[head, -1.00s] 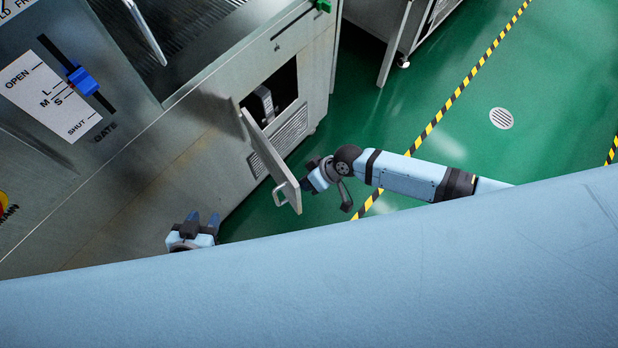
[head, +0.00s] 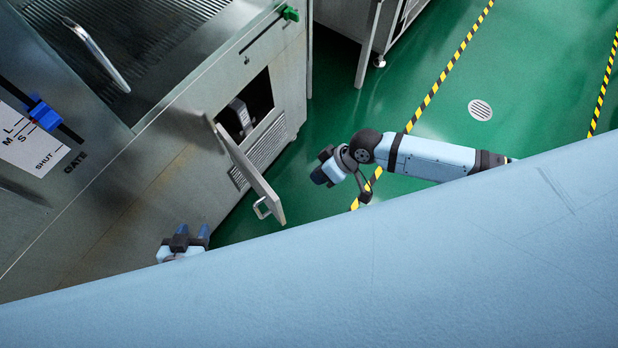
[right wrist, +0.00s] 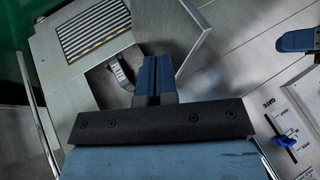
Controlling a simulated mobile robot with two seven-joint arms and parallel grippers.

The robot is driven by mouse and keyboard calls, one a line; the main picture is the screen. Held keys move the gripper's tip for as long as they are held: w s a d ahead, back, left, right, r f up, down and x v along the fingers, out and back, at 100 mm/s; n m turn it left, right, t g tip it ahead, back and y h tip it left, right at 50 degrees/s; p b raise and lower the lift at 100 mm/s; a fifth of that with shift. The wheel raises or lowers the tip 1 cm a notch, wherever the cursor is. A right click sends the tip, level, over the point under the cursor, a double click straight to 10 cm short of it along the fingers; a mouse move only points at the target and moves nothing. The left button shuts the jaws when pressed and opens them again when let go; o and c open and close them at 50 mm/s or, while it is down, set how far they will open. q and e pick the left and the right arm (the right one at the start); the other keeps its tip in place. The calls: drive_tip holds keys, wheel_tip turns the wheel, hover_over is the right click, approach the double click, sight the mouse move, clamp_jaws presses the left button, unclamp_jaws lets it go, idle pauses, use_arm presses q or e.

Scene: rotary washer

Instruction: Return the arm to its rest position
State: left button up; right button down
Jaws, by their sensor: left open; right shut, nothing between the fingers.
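My right gripper (head: 322,170) hangs at the end of its arm over the green floor, to the right of the washer's open door and apart from it. Its two blue fingers show pressed together in the right wrist view (right wrist: 153,80), with nothing between them. My left gripper (head: 188,240) is low at the left, close to the washer's front, open and empty; its wrist is hidden by my blue body. The small metal door (head: 250,170) stands swung open with its handle (head: 262,208) outward. It also shows in the right wrist view (right wrist: 172,30).
The washer (head: 150,160) fills the left side, with a blue gate slider (head: 45,115) and an opening (head: 250,105) behind the door. Another metal machine (head: 375,25) stands at the top. Green floor with a drain (head: 480,110) is clear on the right.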

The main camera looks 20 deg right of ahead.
use_arm(q)
drive_tip(key=shift+d, duration=0.1)
use_arm(e)
drive_tip(key=shift+s+d+r, duration=0.1)
drive_tip(key=shift+d+r, duration=0.15)
drive_tip(key=shift+r, duration=0.15)
